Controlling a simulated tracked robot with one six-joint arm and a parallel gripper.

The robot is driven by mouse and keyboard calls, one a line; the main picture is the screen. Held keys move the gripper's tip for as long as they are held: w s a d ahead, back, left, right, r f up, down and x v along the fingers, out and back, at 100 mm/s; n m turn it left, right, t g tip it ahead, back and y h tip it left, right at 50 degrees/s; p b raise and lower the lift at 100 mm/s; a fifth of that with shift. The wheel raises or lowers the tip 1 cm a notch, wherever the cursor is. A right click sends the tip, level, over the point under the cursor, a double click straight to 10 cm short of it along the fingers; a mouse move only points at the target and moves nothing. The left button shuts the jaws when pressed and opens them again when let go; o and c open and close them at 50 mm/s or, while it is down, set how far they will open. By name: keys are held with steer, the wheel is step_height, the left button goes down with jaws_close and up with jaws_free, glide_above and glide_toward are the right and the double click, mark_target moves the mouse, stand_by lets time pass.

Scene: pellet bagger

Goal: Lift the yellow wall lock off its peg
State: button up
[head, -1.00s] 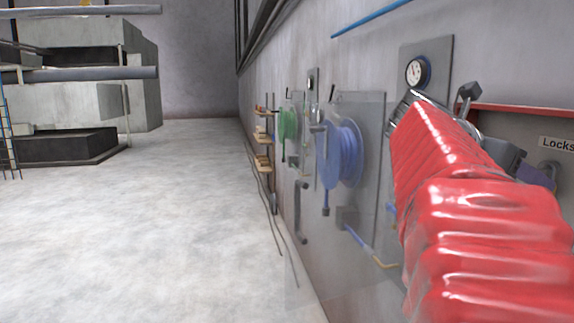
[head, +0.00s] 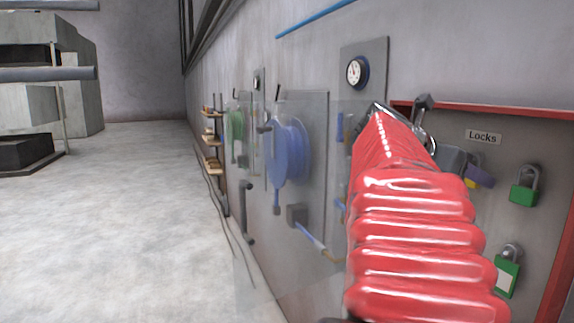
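The lock board (head: 525,135), labelled "Locks" and framed in red, is on the wall at the right in the head view. A small yellow patch (head: 472,184) shows just below a purple lock (head: 481,175); it may be the yellow lock, mostly hidden. Its peg cannot be made out. My arm, in a shiny red ribbed sleeve, reaches up in front of the board's left part. The grey end of my gripper (head: 450,158) shows just left of the purple lock. Its fingers are not clear, and I cannot tell whether they touch anything.
Two green padlocks hang further right on the board, one upper (head: 524,190) and one lower (head: 507,274). Left of my arm are a gauge (head: 357,72), a blue hose reel (head: 291,152) and a green reel (head: 235,130). The floor (head: 110,230) at left is open.

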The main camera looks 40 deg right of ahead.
steer(key=shift+c, duration=0.6)
steer(key=c, duration=1)
